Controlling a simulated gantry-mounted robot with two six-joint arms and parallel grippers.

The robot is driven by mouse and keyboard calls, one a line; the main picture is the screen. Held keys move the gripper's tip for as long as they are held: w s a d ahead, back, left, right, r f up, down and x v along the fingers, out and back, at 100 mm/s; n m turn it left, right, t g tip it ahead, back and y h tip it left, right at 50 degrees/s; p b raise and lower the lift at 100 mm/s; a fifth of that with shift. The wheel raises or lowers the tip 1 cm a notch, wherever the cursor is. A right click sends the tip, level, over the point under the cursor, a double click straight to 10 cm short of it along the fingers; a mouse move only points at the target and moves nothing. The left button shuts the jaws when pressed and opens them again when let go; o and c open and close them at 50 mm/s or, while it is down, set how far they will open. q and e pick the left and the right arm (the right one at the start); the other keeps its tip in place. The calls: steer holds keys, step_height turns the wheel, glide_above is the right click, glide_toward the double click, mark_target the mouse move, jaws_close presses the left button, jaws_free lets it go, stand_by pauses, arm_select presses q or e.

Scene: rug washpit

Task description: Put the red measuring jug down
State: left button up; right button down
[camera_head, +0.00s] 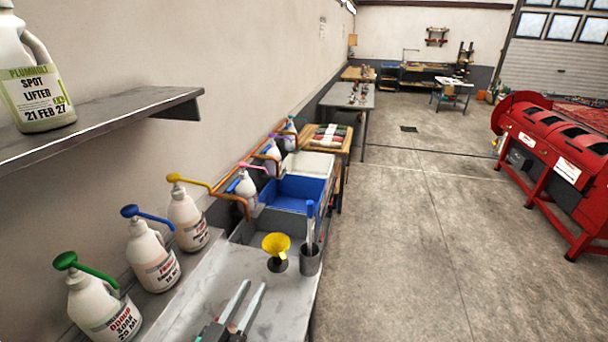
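I do not see a red measuring jug in this view. My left gripper (256,286) reaches in at the bottom over the grey bench top (205,297). Its two long pale fingers are apart, and only bench surface shows between them. It is nearer to me than a yellow funnel (276,243), which sits over a dark base on the bench. My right gripper is out of view.
A dark cup (310,260) with blue-and-white sticks stands right of the funnel. White bottles with green (95,305), blue (152,256) and yellow (187,219) tops line the wall side. A blue tub (300,190) lies beyond. A shelf (110,112) juts out at upper left.

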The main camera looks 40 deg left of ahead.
arm_select(q)
steer(key=w+d+r+m+t+h, duration=0.1)
steer(key=w+d+r+t, duration=0.2)
steer(key=r, duration=0.6)
steer(key=w+d+r+m+t+h, duration=0.1)
steer(key=w+d+r+t+h, duration=0.15)
steer(key=r, duration=0.65)
steer(key=s+d+r+m+t+h, duration=0.2)
steer(key=d+r+m+h, duration=0.1)
steer(key=r, duration=0.8)
steer(key=s+d+r+m+t+h, duration=0.2)
steer(key=d+r, duration=0.4)
steer(key=r, duration=0.5)
steer(key=shift+s+d+m+t+h, duration=0.15)
steer(key=shift+d+m+t+h, duration=0.1)
steer(key=shift+m+t+h, duration=0.5)
steer(key=shift+r, duration=0.15)
step_height(320, 180, up, 17)
steer(key=p, duration=1.7)
